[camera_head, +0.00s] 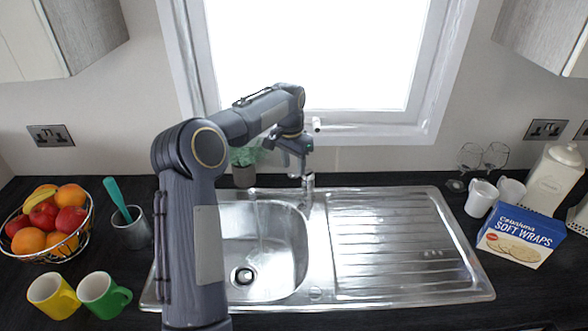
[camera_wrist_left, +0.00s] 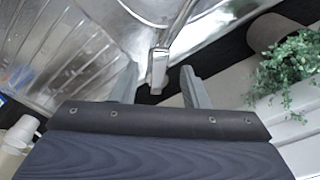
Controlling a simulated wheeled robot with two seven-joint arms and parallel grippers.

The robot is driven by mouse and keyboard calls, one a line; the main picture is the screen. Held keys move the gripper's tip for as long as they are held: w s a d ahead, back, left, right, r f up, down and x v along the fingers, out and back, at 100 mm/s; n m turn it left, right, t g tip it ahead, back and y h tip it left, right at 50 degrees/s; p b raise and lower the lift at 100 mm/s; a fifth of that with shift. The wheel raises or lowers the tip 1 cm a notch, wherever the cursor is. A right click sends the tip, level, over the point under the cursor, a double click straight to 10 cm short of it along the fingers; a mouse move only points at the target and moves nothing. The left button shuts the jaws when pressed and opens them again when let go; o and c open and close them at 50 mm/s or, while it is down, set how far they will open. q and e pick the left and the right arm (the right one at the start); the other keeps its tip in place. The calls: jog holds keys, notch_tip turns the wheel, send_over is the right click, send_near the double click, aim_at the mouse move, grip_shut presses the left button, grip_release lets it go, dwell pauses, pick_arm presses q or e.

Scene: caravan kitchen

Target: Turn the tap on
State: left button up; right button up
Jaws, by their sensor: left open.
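The silver tap (camera_head: 308,184) stands at the back of the steel sink (camera_head: 318,262), between the basin and the ridged drainer. In the left wrist view the tap (camera_wrist_left: 158,66) shows upper middle, just beyond and between my fingertips. My left gripper (camera_head: 297,168) reaches over the sink from the left and hangs above the tap. In the left wrist view my left gripper (camera_wrist_left: 160,84) is open, one finger to each side of the tap's end, with nothing held. Contact with the tap cannot be told. My arm hides part of the basin. My right gripper is not in view.
A potted plant (camera_head: 243,166) stands behind the basin, left of the tap. Left are a fruit basket (camera_head: 46,226), a utensil pot (camera_head: 132,231), a yellow mug (camera_head: 52,294) and a green mug (camera_head: 101,294). Right are a wraps box (camera_head: 515,237) and white cups (camera_head: 481,197). The drainer is clear.

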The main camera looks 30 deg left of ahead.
pick_arm(q)
jog(key=r, duration=0.5)
jog(key=shift+s+r, duration=0.3)
jog(key=shift+r, duration=0.1)
jog(key=shift+s+r, duration=0.1)
jog(key=shift+r, duration=0.05)
jog(key=s+d+r+t+h+b, duration=0.1)
jog(key=s+d+r, duration=0.25)
jog(key=s, duration=0.55)
jog(key=s+d+r+t, duration=0.15)
jog(key=s+d, duration=0.25)
jog(key=s, duration=0.4)
jog(key=s+d+f+n+t+h, duration=0.1)
jog(key=s+d+f, duration=0.3)
jog(key=s, duration=0.5)
jog(key=s+d+f+n+t+h, duration=0.1)
jog(key=s+d+f, duration=0.3)
jog(key=s, duration=0.5)
jog(key=shift+d+f+n+h+b, duration=0.3)
jog(key=shift+f+n+b, duration=0.05)
jog(key=shift+f+n, duration=0.55)
jog(key=shift+s, duration=0.1)
